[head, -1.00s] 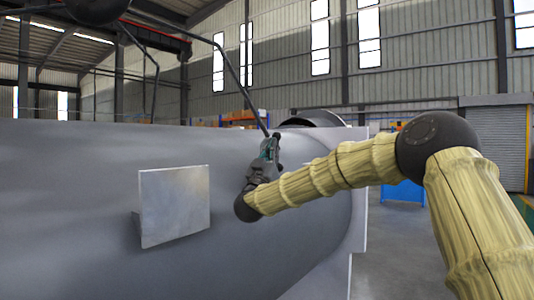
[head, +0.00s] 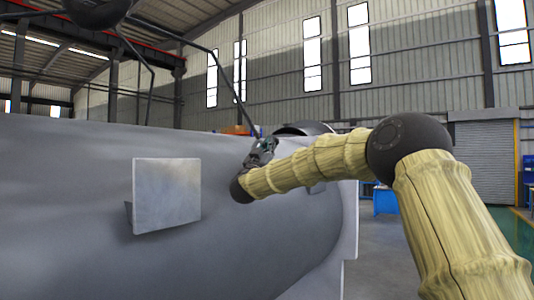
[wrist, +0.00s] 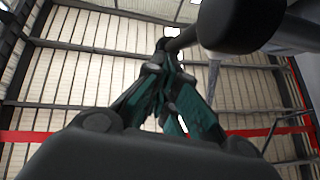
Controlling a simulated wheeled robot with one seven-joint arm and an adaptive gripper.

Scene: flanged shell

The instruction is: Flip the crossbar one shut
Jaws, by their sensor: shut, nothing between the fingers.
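A thin dark bent bar (head: 228,75), which I take for the crossbar, slants down from the upper left to beside my gripper (head: 264,140) in the head view. A second thin bar (head: 151,92) stands left of it, and a dark rounded body (head: 98,10) is at the top edge. My gripper is shut and empty above the grey shell (head: 80,190). In the wrist view its fingers (wrist: 164,48) meet near the end of a dark rod (wrist: 182,40) joined to a thick black cylinder (wrist: 240,22). I cannot tell whether they touch it.
A flat metal plate (head: 166,195) stands out from the shell's near side. A pale flange (head: 350,225) edges the shell's right end. Open floor (head: 385,255) lies to the right, with a blue cabinet (head: 386,199) beyond.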

